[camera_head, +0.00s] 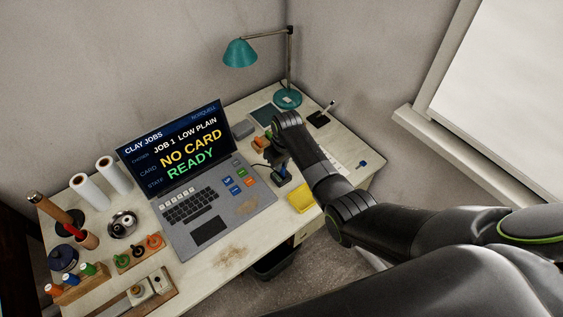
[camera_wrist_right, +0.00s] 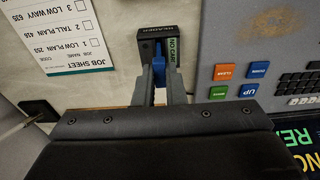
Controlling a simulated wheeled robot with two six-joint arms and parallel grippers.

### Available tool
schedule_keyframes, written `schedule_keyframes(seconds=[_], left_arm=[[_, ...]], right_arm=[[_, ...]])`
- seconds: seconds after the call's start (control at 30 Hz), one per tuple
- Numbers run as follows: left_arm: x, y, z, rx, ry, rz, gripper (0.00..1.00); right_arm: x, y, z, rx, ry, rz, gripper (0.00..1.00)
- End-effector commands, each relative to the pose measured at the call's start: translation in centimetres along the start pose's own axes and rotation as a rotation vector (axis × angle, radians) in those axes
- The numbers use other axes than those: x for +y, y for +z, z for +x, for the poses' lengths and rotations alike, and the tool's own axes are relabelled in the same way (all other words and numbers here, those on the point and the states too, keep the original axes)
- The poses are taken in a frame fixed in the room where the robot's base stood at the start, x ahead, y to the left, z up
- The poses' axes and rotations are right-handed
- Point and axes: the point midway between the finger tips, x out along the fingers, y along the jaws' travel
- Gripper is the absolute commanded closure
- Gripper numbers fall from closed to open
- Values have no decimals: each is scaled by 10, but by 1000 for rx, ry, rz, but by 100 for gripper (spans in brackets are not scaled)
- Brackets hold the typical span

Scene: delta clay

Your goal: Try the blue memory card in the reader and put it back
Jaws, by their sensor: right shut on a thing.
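My right gripper (camera_wrist_right: 160,88) is shut on the blue memory card (camera_wrist_right: 158,66). In the wrist view the card is between the fingertips, at the near end of the dark card reader (camera_wrist_right: 157,33). Whether its tip is in the slot I cannot tell. The reader carries a "NO CARD" display. In the head view my right gripper (camera_head: 281,168) points down to the right of the laptop (camera_head: 225,204), and the arm hides part of that area. The laptop screen (camera_head: 183,150) reads "JOB 1 LOW PLAIN", "NO CARD" and "READY". My left gripper is not in view.
Coloured buttons (camera_wrist_right: 238,80) sit on the laptop beside the reader. A job sheet (camera_wrist_right: 70,35) lies on the other side. A yellow pad (camera_head: 300,197) is near the desk's front edge. A teal lamp (camera_head: 240,53) stands behind. Tools and spools crowd the left.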

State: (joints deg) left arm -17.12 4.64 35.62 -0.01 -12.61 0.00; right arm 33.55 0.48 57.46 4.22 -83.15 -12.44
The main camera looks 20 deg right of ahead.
Motion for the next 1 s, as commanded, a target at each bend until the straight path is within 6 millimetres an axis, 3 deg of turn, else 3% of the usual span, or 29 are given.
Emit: schedule_keyframes(seconds=[1.0], left_arm=[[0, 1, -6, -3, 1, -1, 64]], right_arm=[[0, 0, 0, 1, 0, 0, 100]])
